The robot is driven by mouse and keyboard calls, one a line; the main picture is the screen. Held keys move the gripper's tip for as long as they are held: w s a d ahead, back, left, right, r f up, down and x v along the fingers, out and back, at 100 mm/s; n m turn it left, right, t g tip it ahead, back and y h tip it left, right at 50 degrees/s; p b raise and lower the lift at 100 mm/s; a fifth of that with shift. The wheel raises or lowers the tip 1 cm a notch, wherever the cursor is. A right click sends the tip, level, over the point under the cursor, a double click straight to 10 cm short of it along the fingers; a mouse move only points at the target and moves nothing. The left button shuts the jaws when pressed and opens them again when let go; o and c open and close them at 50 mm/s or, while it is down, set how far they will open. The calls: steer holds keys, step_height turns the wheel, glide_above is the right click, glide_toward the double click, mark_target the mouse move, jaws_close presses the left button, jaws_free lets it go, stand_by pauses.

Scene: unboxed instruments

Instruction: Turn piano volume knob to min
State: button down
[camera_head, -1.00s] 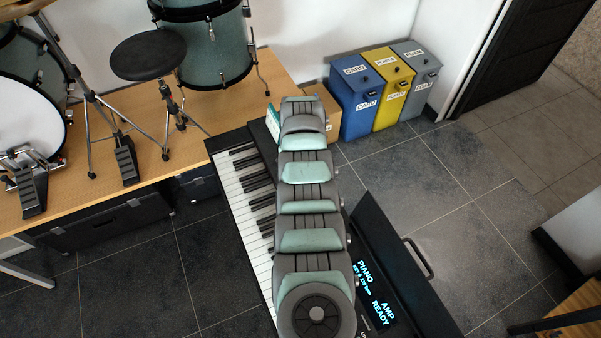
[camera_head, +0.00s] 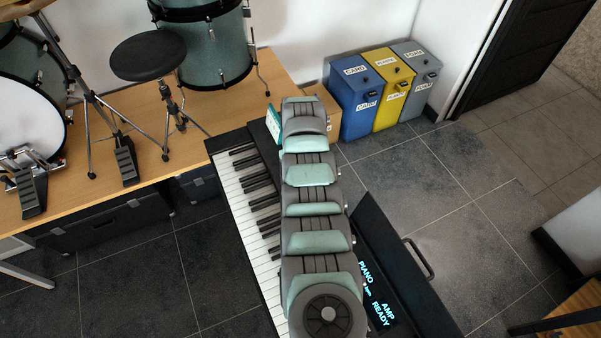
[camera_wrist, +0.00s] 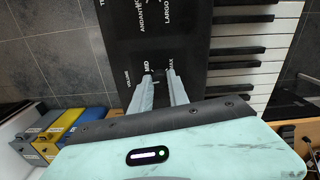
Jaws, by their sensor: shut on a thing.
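The piano shows in the head view, with its white and black keys (camera_head: 243,190) left of my arm and its black end panel (camera_head: 263,135) partly behind the arm. In the wrist view, its black panel (camera_wrist: 118,50) carries white labels, including VOLUME, MID and MAX. My gripper (camera_wrist: 160,76) is at the panel by these labels, its two pale fingers on either side of the small dark volume knob (camera_wrist: 159,77). The gripper is shut on the knob. The knob's pointer is hidden or too small to read. My arm hides the gripper in the head view.
A black amp (camera_head: 408,285) with a lit screen reading PIANO and AMP READY stands right of my arm. Blue, yellow and grey bins (camera_head: 384,92) stand at the back wall. A wooden platform (camera_head: 80,205) with drums and a black stool (camera_head: 148,57) is at left.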

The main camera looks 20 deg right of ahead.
steer(key=n, duration=0.9)
steer(key=shift+f, duration=0.1)
steer(key=n, duration=0.3)
steer(key=shift+n, duration=0.4)
steer(key=n+b, duration=0.2)
steer(key=n, duration=0.4)
steer(key=shift+b, duration=0.4)
steer(key=n+b, duration=0.2)
steer(key=n, duration=0.4)
steer(key=shift+n, duration=0.3)
steer(key=c, duration=1.3)
jaws_free()
steer(key=shift+o, duration=0.2)
